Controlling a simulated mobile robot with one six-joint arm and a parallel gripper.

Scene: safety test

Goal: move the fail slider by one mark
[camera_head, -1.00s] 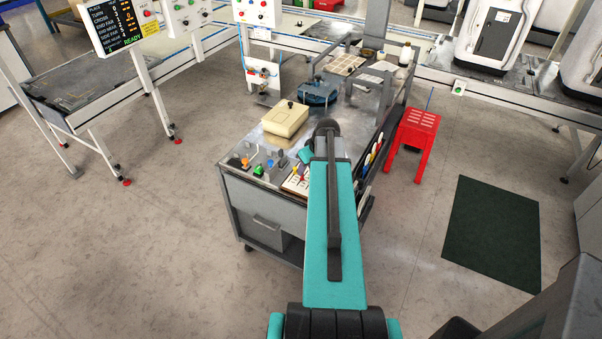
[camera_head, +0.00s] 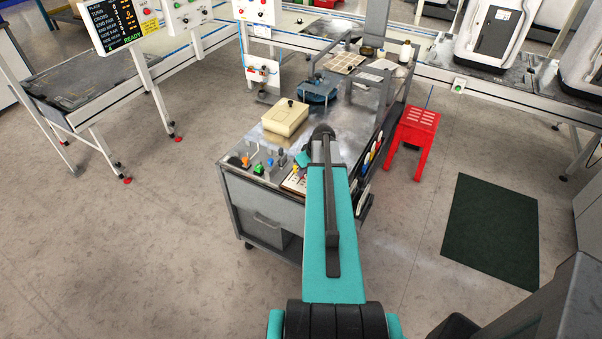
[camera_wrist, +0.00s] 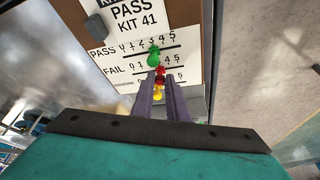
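In the wrist view a white card (camera_wrist: 125,62) reads "PASS KIT 41" and has a PASS scale and a FAIL scale, numbered up to 5. A green slider knob (camera_wrist: 153,54) sits on the PASS line. A red slider knob (camera_wrist: 160,71) sits on the FAIL line, just beyond my fingertips; the marks beside it are covered. A yellow knob (camera_wrist: 158,94) shows between my fingers. My gripper (camera_wrist: 159,86) is open, its fingers apart on either side of the yellow knob; contact cannot be told. In the head view my arm hides the gripper and part of the card (camera_head: 292,184).
The card lies at the front of a grey cart (camera_head: 265,205). Coloured knobs (camera_head: 258,169) stand left of it, and a cream box (camera_head: 285,118) behind. A red stool (camera_head: 413,135) stands right of the cart. In the wrist view a grey block (camera_wrist: 94,28) sits at the card's edge.

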